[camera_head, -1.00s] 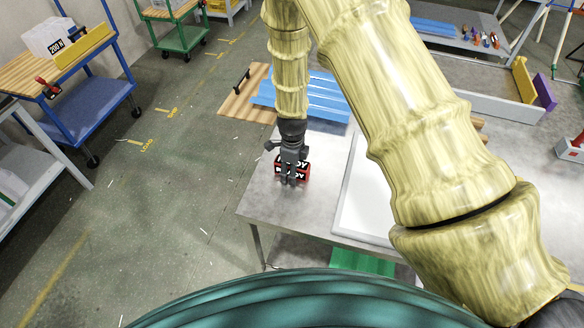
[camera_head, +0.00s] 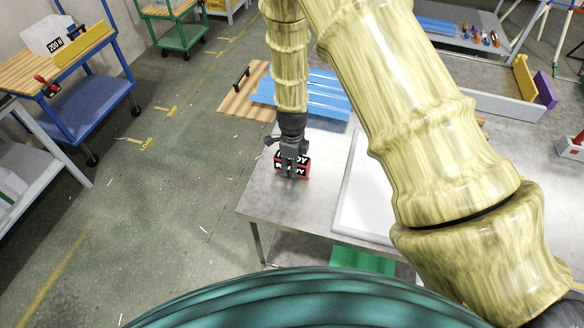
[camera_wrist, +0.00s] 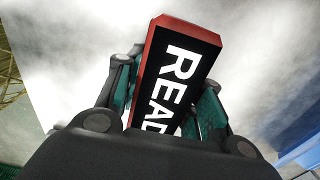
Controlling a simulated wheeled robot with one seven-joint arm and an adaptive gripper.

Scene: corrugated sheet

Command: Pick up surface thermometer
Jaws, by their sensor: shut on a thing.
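A red block with black faces and white lettering (camera_head: 303,162) is at the near left part of the grey table. In the wrist view the block (camera_wrist: 182,72) fills the space between my fingers, and its letters "READ" show; its lower end is hidden behind my gripper. My gripper (camera_head: 290,172) points down and is shut on this block. I cannot tell whether the block touches the tabletop. No other thing in view is clearly a surface thermometer, and I cannot tell from its look whether the block is one.
The grey table (camera_head: 262,200) has bare room around the block. A white tray or panel (camera_head: 372,205) lies to the right. Blue corrugated sheets (camera_head: 325,92) and a wooden board with a black handle (camera_head: 240,100) lie behind. A blue cart (camera_head: 95,105) stands far left.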

